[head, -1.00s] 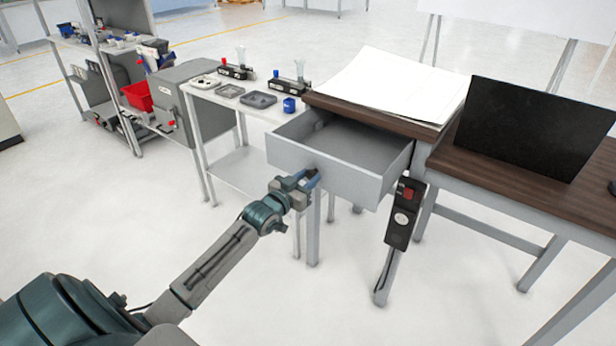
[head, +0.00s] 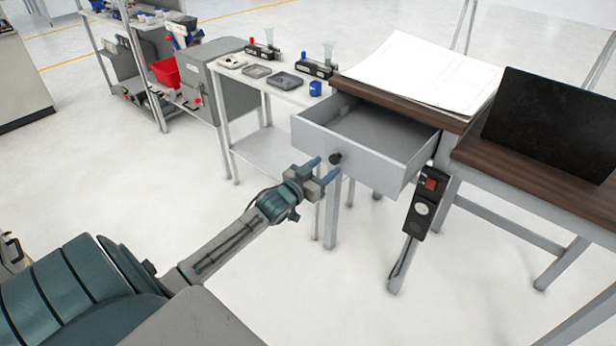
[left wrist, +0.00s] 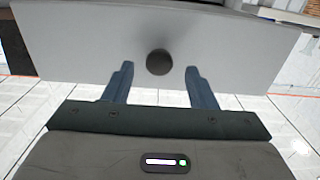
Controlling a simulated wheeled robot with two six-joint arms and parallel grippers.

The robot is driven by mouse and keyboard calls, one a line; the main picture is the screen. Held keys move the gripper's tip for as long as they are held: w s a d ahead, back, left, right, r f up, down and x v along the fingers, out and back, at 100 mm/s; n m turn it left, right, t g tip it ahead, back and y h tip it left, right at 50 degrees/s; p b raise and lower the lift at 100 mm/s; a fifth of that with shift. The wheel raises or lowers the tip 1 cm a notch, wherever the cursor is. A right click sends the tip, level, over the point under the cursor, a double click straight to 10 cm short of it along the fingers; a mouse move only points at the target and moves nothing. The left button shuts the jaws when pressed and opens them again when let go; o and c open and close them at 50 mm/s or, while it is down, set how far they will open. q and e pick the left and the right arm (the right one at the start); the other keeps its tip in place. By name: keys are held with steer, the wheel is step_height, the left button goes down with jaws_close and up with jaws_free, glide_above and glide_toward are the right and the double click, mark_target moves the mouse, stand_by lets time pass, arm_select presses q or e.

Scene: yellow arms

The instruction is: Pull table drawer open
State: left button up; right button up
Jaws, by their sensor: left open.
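The grey table drawer (head: 350,158) stands pulled out from under the dark brown table top (head: 412,107), and its inside looks empty. A round black knob (head: 335,158) sits on its front panel. My left gripper (head: 323,168) is in front of the panel with its blue fingers apart. In the left wrist view the knob (left wrist: 159,62) lies ahead of the gap between the two open fingertips (left wrist: 158,72), clear of both. My right gripper is not in view.
A black and red control box (head: 426,205) hangs right of the drawer. White paper (head: 420,72) and a black panel (head: 552,125) are on the table. A small side table (head: 270,88) with trays stands to the left. Open floor lies in front.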

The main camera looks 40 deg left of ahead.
arm_select(q)
steer(key=s+b, duration=0.3)
steer(key=s, duration=0.4)
steer(key=shift+s, duration=0.25)
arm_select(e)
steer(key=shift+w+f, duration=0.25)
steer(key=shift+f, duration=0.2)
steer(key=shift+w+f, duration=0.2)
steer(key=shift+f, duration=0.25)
arm_select(q)
steer(key=shift+a, duration=0.1)
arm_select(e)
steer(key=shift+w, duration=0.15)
